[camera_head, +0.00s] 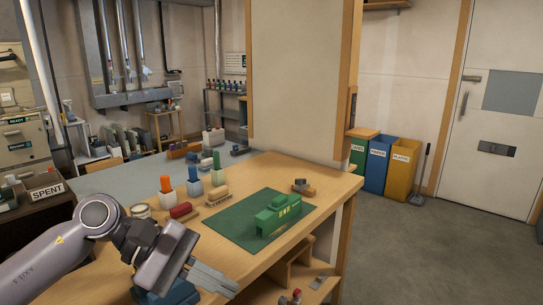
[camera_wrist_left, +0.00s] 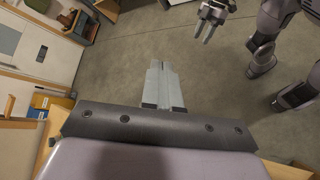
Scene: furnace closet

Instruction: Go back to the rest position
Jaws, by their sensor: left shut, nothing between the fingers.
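My left gripper (camera_head: 213,279) is at the lower left of the head view, in front of the near edge of the workbench (camera_head: 262,262). Its two grey fingers are together with nothing between them. In the left wrist view the same shut fingers (camera_wrist_left: 163,85) point out over the grey floor. My right gripper (camera_wrist_left: 204,30) shows at the top of the left wrist view, with its two fingers apart and nothing seen between them. It is over the floor, away from the left gripper. It does not show in the head view.
A green locomotive-shaped model (camera_head: 278,215) stands on a green mat (camera_head: 233,227) on the bench. Coloured bins (camera_head: 375,165) stand at the back right. The floor (camera_head: 430,240) on the right is clear.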

